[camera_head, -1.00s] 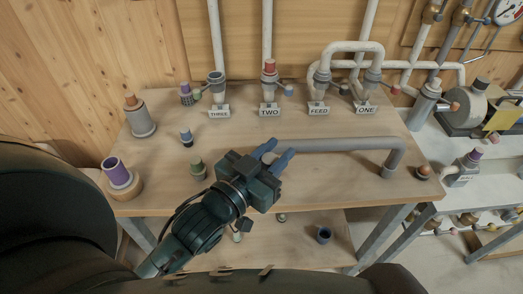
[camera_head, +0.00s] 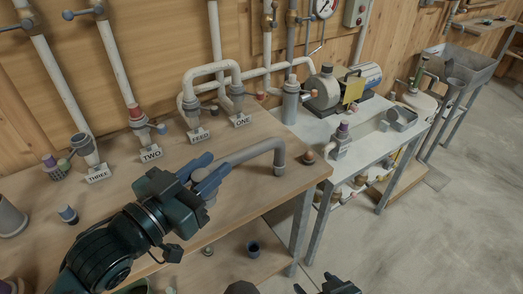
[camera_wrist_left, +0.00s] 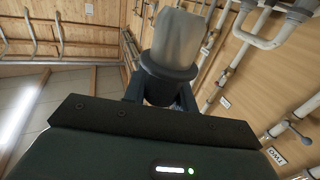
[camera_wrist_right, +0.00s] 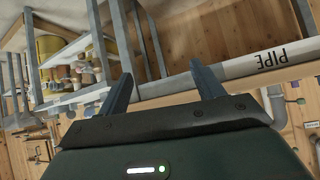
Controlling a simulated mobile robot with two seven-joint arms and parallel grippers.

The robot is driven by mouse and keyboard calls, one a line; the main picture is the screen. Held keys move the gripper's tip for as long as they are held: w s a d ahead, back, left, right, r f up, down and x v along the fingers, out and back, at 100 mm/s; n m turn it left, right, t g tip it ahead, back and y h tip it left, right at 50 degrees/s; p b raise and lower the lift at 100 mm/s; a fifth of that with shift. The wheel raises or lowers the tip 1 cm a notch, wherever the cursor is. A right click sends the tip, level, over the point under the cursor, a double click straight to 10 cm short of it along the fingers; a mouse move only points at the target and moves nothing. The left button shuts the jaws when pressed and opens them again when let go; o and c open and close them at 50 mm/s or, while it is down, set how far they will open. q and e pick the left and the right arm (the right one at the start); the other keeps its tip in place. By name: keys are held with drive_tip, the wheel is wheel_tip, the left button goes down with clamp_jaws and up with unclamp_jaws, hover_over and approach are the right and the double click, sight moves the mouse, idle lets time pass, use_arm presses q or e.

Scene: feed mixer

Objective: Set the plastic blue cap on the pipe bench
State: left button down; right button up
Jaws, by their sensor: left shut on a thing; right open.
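My left gripper (camera_head: 205,172) is shut on the left end of a grey bent pipe (camera_head: 248,153), above the wooden bench (camera_head: 150,190). The left wrist view shows a grey cylinder with a dark collar (camera_wrist_left: 175,55) between the fingers. I cannot tell whether the pipe touches the bench. A dark blue, cup-like cap (camera_head: 254,249) sits on the lower shelf. A small blue-topped piece (camera_head: 67,214) stands on the bench at left. Which is the task's cap is unclear. My right gripper (camera_wrist_right: 163,88) is open and empty; a bench edge labelled PIPE (camera_wrist_right: 283,57) is beyond it.
Labelled sockets THREE (camera_head: 98,174), TWO (camera_head: 151,153), FEED (camera_head: 199,135) and ONE (camera_head: 242,119) line the bench back. A small brown-topped piece (camera_head: 308,157) stands by its right corner. A white table (camera_head: 325,125) carries a motor pump to the right; open floor lies beyond.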

use_arm(q)
drive_tip(key=shift+w, duration=0.1)
use_arm(e)
drive_tip(key=w+a+r+n+g+y, duration=0.2)
drive_tip(key=w+a+r+n+y, duration=0.15)
drive_tip(key=w+r, duration=0.35)
drive_tip(key=w+a+r+n+g+y, duration=0.25)
drive_tip(key=w+a+r+y, duration=0.2)
drive_tip(key=w+r, duration=0.3)
drive_tip(key=s+a+r+n+g+y, duration=0.15)
drive_tip(key=r+n+g, duration=0.35)
drive_tip(key=r, duration=0.5)
drive_tip(key=s+a+r+n+g, duration=0.1)
drive_tip(key=s+r+n+g, duration=0.2)
drive_tip(key=r+n, duration=0.55)
drive_tip(key=shift+m, duration=0.75)
drive_tip(key=x, duration=0.3)
drive_tip(key=r+x, duration=0.1)
drive_tip(key=x, duration=0.6)
drive_tip(key=shift+s+a+r, duration=0.15)
drive_tip(key=shift+a+r, duration=0.1)
drive_tip(key=shift+a, duration=0.4)
drive_tip(key=shift+g+y, duration=0.25)
drive_tip(key=shift+c, duration=0.6)
